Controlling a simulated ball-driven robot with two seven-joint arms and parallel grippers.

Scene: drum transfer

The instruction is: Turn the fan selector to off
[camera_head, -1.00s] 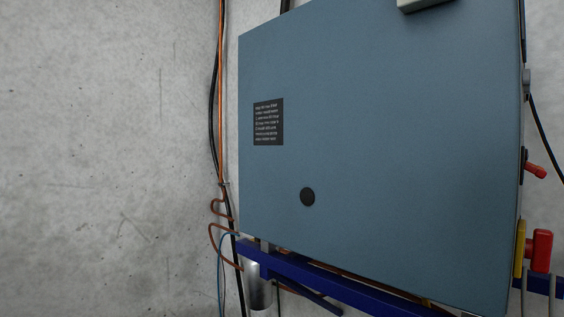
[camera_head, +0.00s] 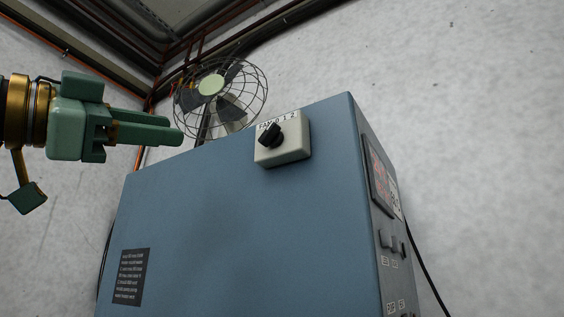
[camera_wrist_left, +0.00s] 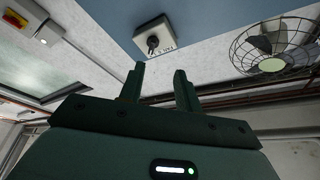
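The fan selector is a black knob (camera_head: 271,136) on a white box (camera_head: 290,153) at the top edge of a blue cabinet (camera_head: 220,220). The box is labelled FAN with 0, 1 and 2. I cannot tell for sure which mark the knob points to. In the left wrist view the knob (camera_wrist_left: 153,43) shows beyond the fingers, a little above the gap between them. My left gripper (camera_head: 175,129) is left of the selector, apart from it, with its fingers towards the right. Its fingers are parted and empty in the wrist view (camera_wrist_left: 158,70). My right gripper is not in view.
A caged fan (camera_head: 222,88) stands behind the cabinet, close beyond my left fingers; it is at right in the wrist view (camera_wrist_left: 272,45). The cabinet's right side has a red display (camera_head: 378,175) and switches (camera_head: 392,243). Pipes run along the wall above.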

